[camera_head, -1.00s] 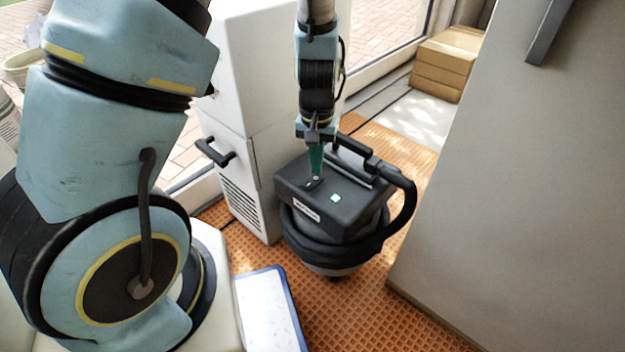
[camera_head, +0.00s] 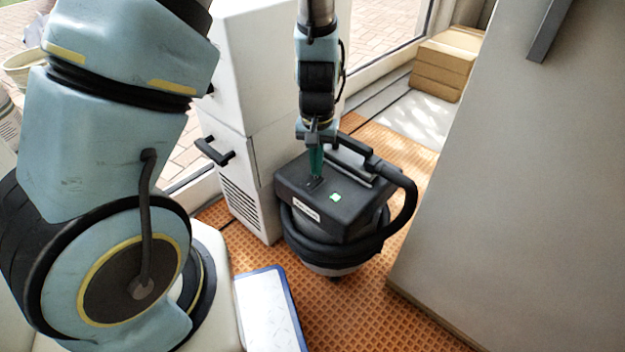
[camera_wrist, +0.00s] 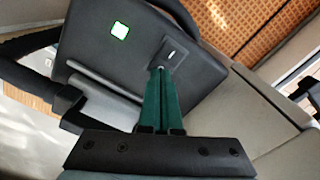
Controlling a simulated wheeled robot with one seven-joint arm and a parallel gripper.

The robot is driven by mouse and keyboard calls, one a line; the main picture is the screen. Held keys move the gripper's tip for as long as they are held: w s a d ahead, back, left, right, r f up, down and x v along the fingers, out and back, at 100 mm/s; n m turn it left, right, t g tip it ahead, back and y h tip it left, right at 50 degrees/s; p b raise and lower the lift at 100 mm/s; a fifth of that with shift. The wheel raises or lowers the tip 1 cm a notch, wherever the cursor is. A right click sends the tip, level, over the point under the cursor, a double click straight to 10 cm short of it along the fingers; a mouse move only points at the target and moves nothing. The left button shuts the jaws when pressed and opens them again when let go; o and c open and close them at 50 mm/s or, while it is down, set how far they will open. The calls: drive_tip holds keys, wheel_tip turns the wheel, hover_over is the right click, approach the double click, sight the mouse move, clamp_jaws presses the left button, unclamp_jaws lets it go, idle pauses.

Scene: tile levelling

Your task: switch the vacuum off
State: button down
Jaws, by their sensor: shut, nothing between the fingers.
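The vacuum (camera_head: 325,215) is a dark grey, box-topped machine with a hose wound round it, standing on the orange floor. Its top carries a lit green square light (camera_head: 335,197), which also shows in the wrist view (camera_wrist: 120,30). Beside it is a small dark switch plate (camera_wrist: 172,53) with a pale mark. My gripper (camera_head: 315,178) points down at this plate, its green fingers shut together and empty. In the wrist view the fingertips (camera_wrist: 161,70) are at the plate's near edge. I cannot tell whether they touch it. The fingers partly hide the plate in the head view.
A grey panel (camera_head: 520,190) stands on the right. A blue-edged white board (camera_head: 268,310) lies in front. Cardboard boxes (camera_head: 447,65) are stacked at the back.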

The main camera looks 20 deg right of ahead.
drive_tip(key=shift+f+b, duration=0.35)
drive_tip(key=shift+f, duration=0.25)
drive_tip(key=shift+r, duration=0.15)
wheel_tip(320, 180, up, 7)
drive_tip(key=p, duration=0.7)
drive_tip(key=shift+a, duration=0.1)
idle(0.5)
drive_tip(key=a+r+n+t, duration=0.1)
drive_tip(key=a+r+n, duration=0.1)
drive_tip(key=a+r, duration=0.5)
drive_tip(key=w+a+r+n, duration=0.1)
drive_tip(key=a+r, duration=0.3)
drive_tip(key=a, duration=0.6)
drive_tip(key=a+r+n+t, duration=0.1)
drive_tip(key=a+r+n, duration=0.1)
drive_tip(key=a+r, duration=0.5)
wheel_tip(320, 180, up, 26)
drive_tip(key=a+p, duration=0.1)
drive_tip(key=p, duration=2.7)
